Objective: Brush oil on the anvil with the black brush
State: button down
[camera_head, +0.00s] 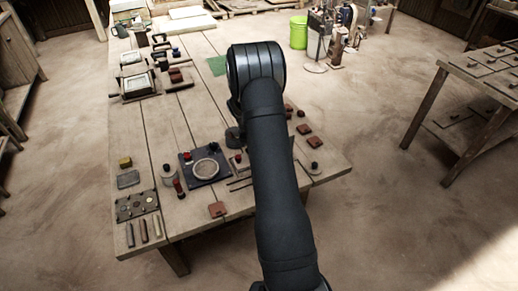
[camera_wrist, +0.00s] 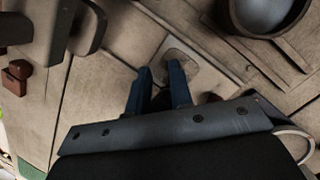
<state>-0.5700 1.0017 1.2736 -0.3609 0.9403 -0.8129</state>
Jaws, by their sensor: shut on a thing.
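My gripper is hidden behind my arm in the head view. In the wrist view my gripper (camera_wrist: 160,72) has its two blue fingers shut on a dark thing, probably the black brush (camera_wrist: 159,97), which shows only in part. A pale square plate with a round mark (camera_wrist: 180,55), possibly the anvil, lies just beyond the fingertips. I cannot tell whether the held thing touches it. A dark-rimmed round vessel (camera_wrist: 268,14) is at the upper right of the wrist view. In the head view a pale round dish (camera_head: 206,169) sits on a dark blue plate; I cannot tell whether it holds oil.
The wooden table (camera_head: 205,115) carries a framed tile (camera_head: 137,83), a yellow block (camera_head: 125,162), a dark palette (camera_head: 137,204) and a red-brown tile (camera_head: 217,209). Dark metal parts (camera_wrist: 88,28) stand left of my fingers. Bare boards lie in the table's middle.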

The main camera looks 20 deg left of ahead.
jog(key=shift+s+d, duration=2.25)
jog(key=shift+s, duration=0.05)
notch_tip(320, 180, up, 6)
jog(key=shift+r, duration=0.15)
notch_tip(320, 180, up, 3)
jog(key=shift+f, duration=0.1)
jog(key=shift+f, duration=0.15)
dwell(0.5)
